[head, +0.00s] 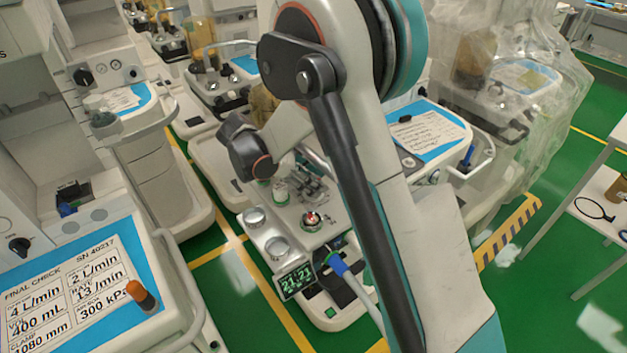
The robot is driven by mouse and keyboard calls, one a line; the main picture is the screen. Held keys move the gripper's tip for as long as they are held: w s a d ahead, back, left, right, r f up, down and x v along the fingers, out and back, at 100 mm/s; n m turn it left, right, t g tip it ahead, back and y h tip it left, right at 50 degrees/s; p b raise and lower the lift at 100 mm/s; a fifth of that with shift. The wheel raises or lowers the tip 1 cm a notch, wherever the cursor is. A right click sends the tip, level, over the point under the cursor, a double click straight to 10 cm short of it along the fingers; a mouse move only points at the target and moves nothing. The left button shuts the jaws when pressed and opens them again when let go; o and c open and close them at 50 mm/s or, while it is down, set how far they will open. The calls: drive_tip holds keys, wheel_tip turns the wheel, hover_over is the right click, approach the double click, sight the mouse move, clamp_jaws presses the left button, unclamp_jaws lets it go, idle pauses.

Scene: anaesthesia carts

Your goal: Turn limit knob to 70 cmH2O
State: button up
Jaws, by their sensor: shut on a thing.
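A small round limit knob (312,220), with red and white on top and a green ring around it, stands on the light grey top of the anaesthesia cart (330,309) in the middle of the head view. My gripper (313,204) is small and dark in this view, just above the knob, and is shut on it. The fingertips are too small to show the grip clearly. The scale marks around the knob are too small to read. My own arm crosses in front and hides the right side of the cart.
Two round silver-topped parts (277,247) and a green-lit display (296,281) reading 21.21 sit left of the knob. A blue connector with a hose (345,272) is close by. A final check card (70,285) lies on the left cart. Green floor shows between carts.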

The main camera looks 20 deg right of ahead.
drive_tip(key=o, duration=1.1)
drive_tip(key=v, duration=1.2)
